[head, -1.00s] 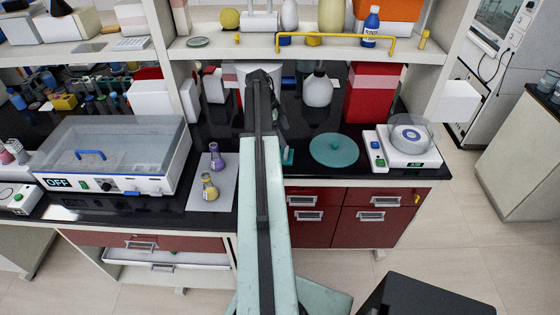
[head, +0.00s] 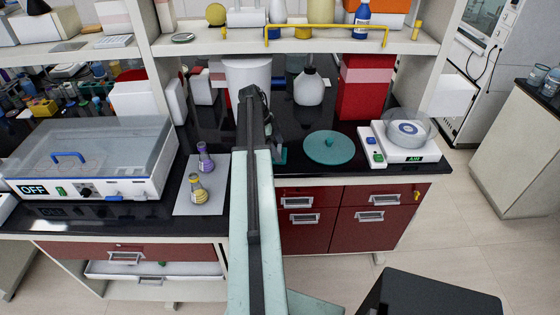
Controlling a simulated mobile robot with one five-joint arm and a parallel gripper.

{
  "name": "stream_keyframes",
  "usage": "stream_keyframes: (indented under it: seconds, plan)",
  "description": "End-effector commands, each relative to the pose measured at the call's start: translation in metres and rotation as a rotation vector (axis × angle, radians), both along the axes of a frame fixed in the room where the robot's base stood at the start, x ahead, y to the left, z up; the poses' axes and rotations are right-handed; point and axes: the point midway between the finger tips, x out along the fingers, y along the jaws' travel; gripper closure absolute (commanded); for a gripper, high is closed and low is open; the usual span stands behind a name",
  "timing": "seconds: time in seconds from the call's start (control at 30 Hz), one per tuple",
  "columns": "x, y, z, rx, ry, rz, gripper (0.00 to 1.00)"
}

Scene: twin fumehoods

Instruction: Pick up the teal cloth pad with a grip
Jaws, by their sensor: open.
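A flat round teal pad (head: 329,147) lies on the black counter, right of my arm, with a small raised spot near its middle that may be its grip. A smaller teal piece (head: 283,156) shows just right of my arm, mostly hidden; I cannot tell whether it is a separate pad. My gripper (head: 278,142) is a dark shape at the far end of my arm, low near the counter and left of the round pad. It is open and apart from the round pad. My arm hides part of it.
A balance (head: 404,150) stands right of the round pad. A red box (head: 365,90) and a white jug (head: 309,88) stand behind. Two small flasks (head: 198,188) stand on a mat (head: 222,188) to the left. A shelf with a yellow rail (head: 330,28) hangs above.

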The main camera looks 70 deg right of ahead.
Motion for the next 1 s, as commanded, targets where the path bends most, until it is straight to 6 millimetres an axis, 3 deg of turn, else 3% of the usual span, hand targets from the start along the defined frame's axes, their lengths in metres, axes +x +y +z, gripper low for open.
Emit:
stream_keyframes:
  seconds: [0.03,0.07,0.3,0.47,0.5,0.77,1.0]
  plan:
    - [-0.003,-0.001,-0.016,0.0,0.0,-0.001,0.11]
    - [-0.005,-0.002,-0.018,0.0,0.0,-0.001,0.11]
    - [-0.006,-0.003,-0.014,0.0,0.0,0.0,0.11]
    - [-0.006,-0.003,-0.014,0.0,0.0,-0.001,0.55]
    - [-0.006,-0.003,-0.014,0.0,0.0,-0.001,0.59]
    - [-0.006,-0.003,-0.012,0.0,0.0,-0.001,0.59]
    - [-0.007,-0.003,0.011,0.0,0.0,-0.002,0.59]
